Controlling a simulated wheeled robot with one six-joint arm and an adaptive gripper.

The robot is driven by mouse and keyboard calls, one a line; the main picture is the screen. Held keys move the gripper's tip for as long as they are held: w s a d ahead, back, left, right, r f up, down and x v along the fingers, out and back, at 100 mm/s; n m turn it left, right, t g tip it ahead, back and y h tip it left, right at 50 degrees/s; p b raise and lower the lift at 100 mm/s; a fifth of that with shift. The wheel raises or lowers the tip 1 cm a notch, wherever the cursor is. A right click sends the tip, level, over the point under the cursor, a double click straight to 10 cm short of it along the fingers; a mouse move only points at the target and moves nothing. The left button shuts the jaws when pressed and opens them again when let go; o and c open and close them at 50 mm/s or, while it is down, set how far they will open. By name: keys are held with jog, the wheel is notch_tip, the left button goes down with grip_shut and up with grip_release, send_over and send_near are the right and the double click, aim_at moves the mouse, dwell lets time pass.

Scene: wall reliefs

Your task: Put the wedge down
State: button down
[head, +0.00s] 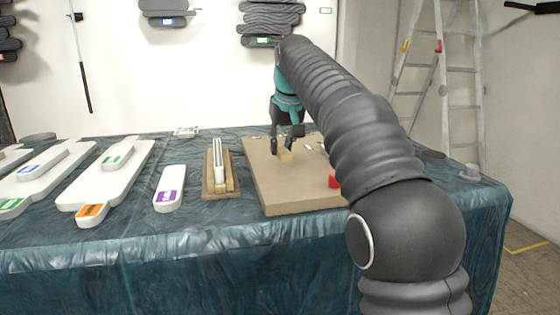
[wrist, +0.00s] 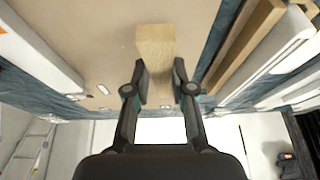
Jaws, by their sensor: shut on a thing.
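The wedge (head: 285,156) is a small pale wooden block. It shows in the head view under my gripper (head: 287,141), over the tan board (head: 270,192) on the table. In the wrist view the wedge (wrist: 156,46) stands out between the two fingertips of my gripper (wrist: 162,84), which is shut on it. The tan board (wrist: 95,38) fills the background behind the wedge there. I cannot tell whether the wedge touches the board or hangs just above it. Its gripped end is partly hidden by the fingers.
A red block (head: 334,181) sits at the board's right side, close to my arm. A wooden rack with pale bars (head: 219,188) stands left of the board. Further left lie a white piece with a purple label (head: 169,185) and several white slabs. A ladder (head: 440,85) leans behind.

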aim_at(280, 172)
jog(key=shift+w+a+f, duration=0.2)
jog(key=shift+f, duration=0.25)
jog(key=shift+f+b, duration=0.85)
jog(key=shift+f, duration=0.95)
jog(key=shift+f, duration=0.1)
jog(key=c, duration=1)
grip_release()
